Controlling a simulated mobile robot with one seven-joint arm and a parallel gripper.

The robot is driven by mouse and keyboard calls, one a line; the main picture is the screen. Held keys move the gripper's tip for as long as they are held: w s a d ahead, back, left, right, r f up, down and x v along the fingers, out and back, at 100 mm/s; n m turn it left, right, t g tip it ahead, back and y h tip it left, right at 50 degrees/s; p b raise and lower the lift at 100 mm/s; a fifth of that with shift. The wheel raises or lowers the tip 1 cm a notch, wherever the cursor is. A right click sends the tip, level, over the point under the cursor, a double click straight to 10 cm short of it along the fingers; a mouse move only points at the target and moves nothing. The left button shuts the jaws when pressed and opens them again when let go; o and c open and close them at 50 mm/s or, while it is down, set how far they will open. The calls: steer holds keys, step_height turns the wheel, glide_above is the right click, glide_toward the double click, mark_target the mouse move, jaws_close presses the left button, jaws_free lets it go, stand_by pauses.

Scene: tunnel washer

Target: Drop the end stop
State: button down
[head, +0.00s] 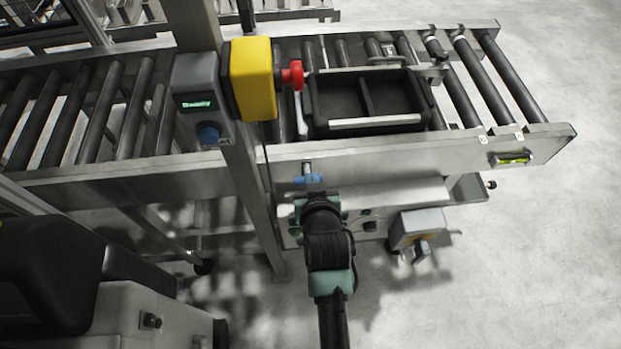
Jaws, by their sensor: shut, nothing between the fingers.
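No part is clearly marked as the end stop. A small metal bracket (431,74) stands at the right end of the black tray, on the roller conveyor (480,75), and may be it. My gripper (308,181) is at the conveyor's front side rail, below the tray. It is shut with nothing between its fingers. A short metal piece (307,168) and blue parts show at its tip; I cannot tell whether it touches the rail.
The black divided tray (318,103) sits on the rollers. A post left of my gripper carries a yellow box with a red button (292,76) and a grey panel with a blue button (208,134). A grey switch box (420,222) stands lower right. Floor at right is clear.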

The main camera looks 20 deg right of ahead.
steer(key=shift+w+d+f, duration=0.15)
steer(key=shift+w+f, duration=0.3)
steer(key=shift+f, duration=0.4)
steer(key=shift+w+d+f, duration=0.1)
steer(key=shift+w+f, duration=0.35)
steer(key=shift+f, duration=0.45)
steer(key=shift+w+d+f, duration=0.15)
steer(key=shift+w+f, duration=0.3)
steer(key=shift+f, duration=0.4)
step_height(320, 180, down, 6)
steer(key=b, duration=0.5)
